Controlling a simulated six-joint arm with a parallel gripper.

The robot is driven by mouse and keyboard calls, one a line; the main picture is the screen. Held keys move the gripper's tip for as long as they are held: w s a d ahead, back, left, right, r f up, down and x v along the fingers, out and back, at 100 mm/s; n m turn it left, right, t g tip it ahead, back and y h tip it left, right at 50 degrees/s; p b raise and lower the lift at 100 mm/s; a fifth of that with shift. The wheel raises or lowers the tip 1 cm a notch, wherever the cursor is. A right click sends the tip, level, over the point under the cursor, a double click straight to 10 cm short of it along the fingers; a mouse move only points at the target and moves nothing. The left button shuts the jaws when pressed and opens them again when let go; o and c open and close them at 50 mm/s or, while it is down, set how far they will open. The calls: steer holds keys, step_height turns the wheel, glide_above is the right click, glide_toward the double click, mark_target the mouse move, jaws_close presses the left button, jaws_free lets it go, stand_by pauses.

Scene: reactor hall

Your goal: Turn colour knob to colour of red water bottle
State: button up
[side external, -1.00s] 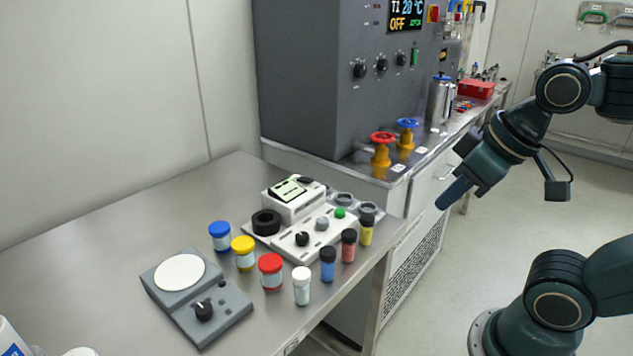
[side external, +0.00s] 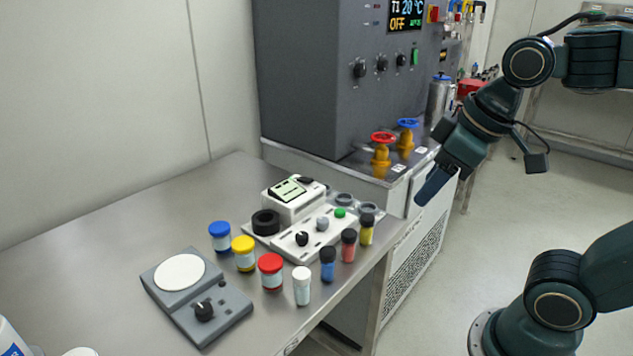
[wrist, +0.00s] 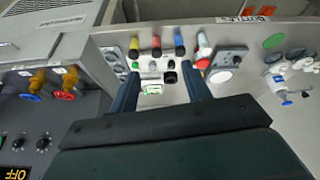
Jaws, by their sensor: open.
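A white instrument (side external: 270,232) with a small screen stands on the steel table. A black knob (side external: 302,238) sits on its front part; its setting is too small to read. A small bottle with red contents and a black cap (side external: 348,249) stands by its front edge, and this red bottle shows in the wrist view (wrist: 156,42). A red-lidded jar (side external: 270,273) stands nearby. My gripper (side external: 428,190) hangs in the air right of the table edge, apart from everything. In the wrist view my gripper (wrist: 163,88) has its fingers spread, with nothing held.
Blue (side external: 327,266) and yellow (side external: 366,231) bottles flank the red one. A white-capped bottle (side external: 302,287), blue-lidded (side external: 220,237) and yellow-lidded (side external: 244,254) jars stand near. A grey plate device (side external: 197,297) has its own black knob. Red (side external: 383,138) and blue (side external: 407,123) valves stand behind.

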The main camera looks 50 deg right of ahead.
steer(key=w+a+n+g, duration=0.25)
steer(key=w+n, duration=0.45)
steer(key=w, duration=0.6)
steer(key=n+g, duration=0.3)
steer(key=n, duration=0.3)
glide_above(301, 235)
step_height(301, 235, down, 5)
steer(key=shift+f+t, duration=0.15)
steer(key=shift+t, duration=0.1)
steer(key=shift+f, duration=0.15)
step_height(301, 235, down, 14)
steer(key=shift+r, duration=0.25)
steer(key=c, duration=1)
